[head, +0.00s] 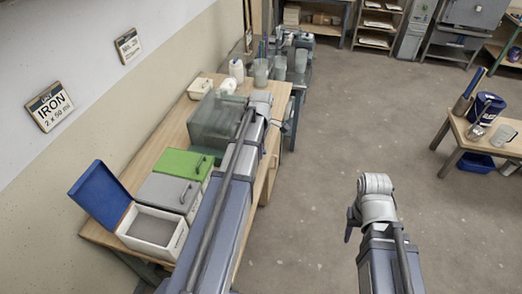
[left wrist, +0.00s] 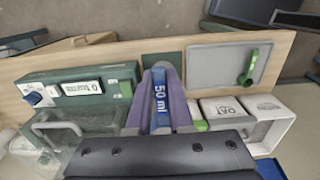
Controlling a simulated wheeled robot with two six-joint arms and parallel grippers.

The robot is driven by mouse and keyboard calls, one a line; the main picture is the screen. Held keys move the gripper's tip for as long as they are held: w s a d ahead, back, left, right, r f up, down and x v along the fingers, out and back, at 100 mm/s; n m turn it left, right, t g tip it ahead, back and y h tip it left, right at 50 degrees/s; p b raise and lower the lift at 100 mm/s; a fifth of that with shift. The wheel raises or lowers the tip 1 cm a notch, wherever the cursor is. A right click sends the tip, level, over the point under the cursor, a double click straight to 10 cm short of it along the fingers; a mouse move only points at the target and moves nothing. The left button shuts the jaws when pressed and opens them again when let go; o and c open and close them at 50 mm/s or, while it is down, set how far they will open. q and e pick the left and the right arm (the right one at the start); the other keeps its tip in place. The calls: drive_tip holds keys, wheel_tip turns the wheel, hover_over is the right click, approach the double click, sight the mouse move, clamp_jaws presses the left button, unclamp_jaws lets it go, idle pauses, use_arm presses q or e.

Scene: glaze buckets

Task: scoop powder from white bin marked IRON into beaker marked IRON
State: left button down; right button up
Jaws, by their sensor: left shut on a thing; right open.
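My left gripper (left wrist: 161,78) is shut on a blue-handled scoop marked 50 ml (left wrist: 160,92); its bowl is not clearly visible. In the head view, my left arm reaches over the bench and hides the gripper's tips. My right gripper (head: 352,222) is open and empty over the floor. A white bin with its blue lid raised (head: 152,232) stands at the bench's near end, with grey powder inside. Its label is too small to read. A wall sign (head: 49,106) reads IRON 2 x 50 ml. A beaker marked IRON cannot be picked out.
Bins with grey (head: 168,191) and green (head: 185,164) lids stand behind the open one. A clear box (head: 208,120) stands beyond them. In the left wrist view, a green scale (left wrist: 80,88) and a grey tray (left wrist: 215,68) with a green scoop (left wrist: 249,68) lie on the bench.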

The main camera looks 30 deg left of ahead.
use_arm(q)
drive_tip(key=shift+s+a+f+t+h+b, duration=0.1)
drive_tip(key=shift+a+f+t+h+b, duration=0.15)
drive_tip(key=shift+h, duration=0.4)
drive_tip(key=shift+a+f+t+h+b, duration=0.15)
drive_tip(key=shift+f+h+b, duration=0.2)
drive_tip(key=shift+h, duration=0.3)
drive_tip(key=shift+a+r+h, duration=0.2)
drive_tip(key=shift+r+h, duration=0.5)
drive_tip(key=shift+s+a+r+t+h, duration=0.1)
drive_tip(key=shift+a+r+t+h, duration=0.1)
drive_tip(key=shift+r+h, duration=0.4)
drive_tip(key=shift+s+a+r+t+h, duration=0.1)
drive_tip(key=shift+r+t+h, duration=0.1)
drive_tip(key=shift+r+h, duration=0.4)
drive_tip(key=shift+f, duration=0.15)
drive_tip(key=shift+w+d, duration=0.1)
drive_tip(key=shift+d, duration=0.1)
drive_tip(key=shift+d, duration=0.2)
